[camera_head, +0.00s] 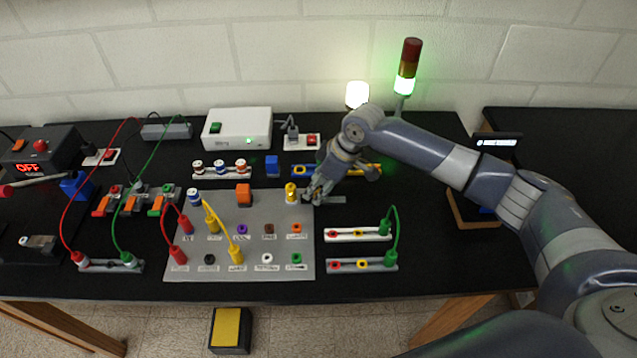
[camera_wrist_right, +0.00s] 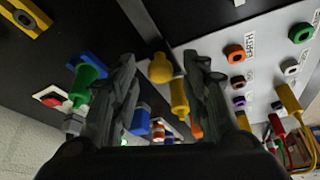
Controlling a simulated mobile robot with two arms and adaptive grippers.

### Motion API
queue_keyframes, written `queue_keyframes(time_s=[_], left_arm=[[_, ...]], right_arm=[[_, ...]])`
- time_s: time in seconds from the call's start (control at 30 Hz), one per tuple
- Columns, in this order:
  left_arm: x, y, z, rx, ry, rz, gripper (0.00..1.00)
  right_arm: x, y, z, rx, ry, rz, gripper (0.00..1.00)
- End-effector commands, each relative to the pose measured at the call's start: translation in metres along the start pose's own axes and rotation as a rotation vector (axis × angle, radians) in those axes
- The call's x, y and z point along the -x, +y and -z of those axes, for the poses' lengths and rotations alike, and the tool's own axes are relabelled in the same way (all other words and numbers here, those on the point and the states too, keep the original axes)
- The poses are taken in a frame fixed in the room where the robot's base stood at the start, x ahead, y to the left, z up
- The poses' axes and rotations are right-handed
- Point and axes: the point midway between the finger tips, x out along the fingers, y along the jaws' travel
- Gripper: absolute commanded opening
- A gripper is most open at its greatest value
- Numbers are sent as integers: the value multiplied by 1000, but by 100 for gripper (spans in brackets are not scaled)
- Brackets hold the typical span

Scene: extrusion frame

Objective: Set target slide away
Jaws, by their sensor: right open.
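My right gripper (camera_head: 311,194) comes in from the right and is low over the right edge of the grey panel (camera_head: 265,222). It is open, beside a yellow knob-like piece (camera_head: 291,191). In the right wrist view, a yellow rounded piece (camera_wrist_right: 160,70) shows between the spread fingers (camera_wrist_right: 160,78), with a yellow post (camera_wrist_right: 179,98) close behind it. I cannot tell whether a finger touches it. No part is clearly marked as the target slide. A short grey strip (camera_head: 335,200) sticks out beside the gripper, partly hidden by it. My left gripper is not in view.
The panel carries several coloured sockets and red and yellow leads. Two socket strips with a green lead (camera_head: 396,232) lie at right. Orange-handled parts (camera_head: 130,203) and a power supply (camera_head: 38,152) stand left. A white box (camera_head: 237,128) and lit signal tower (camera_head: 406,70) are behind.

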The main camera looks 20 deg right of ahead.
Motion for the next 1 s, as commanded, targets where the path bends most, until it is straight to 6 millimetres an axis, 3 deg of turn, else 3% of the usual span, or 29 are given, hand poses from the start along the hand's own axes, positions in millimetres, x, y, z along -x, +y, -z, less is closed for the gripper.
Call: queue_keyframes(time_s=[0.13, 0.33, 0.5, 0.53, 0.73, 1.0], left_arm=[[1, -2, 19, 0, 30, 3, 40], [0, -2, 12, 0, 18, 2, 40], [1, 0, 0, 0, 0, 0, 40], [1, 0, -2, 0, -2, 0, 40], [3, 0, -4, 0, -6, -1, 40], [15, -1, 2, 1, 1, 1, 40]], right_arm=[[-4, 0, 0, 0, -1, 1, 42], [-4, 0, 0, 0, -1, 0, 40], [-4, 0, 0, 0, -1, 0, 2], [-4, 0, 0, 0, -1, 0, 0], [-2, 2, -4, -2, -2, 0, 0], [10, 14, -31, -2, -1, 0, 0]])
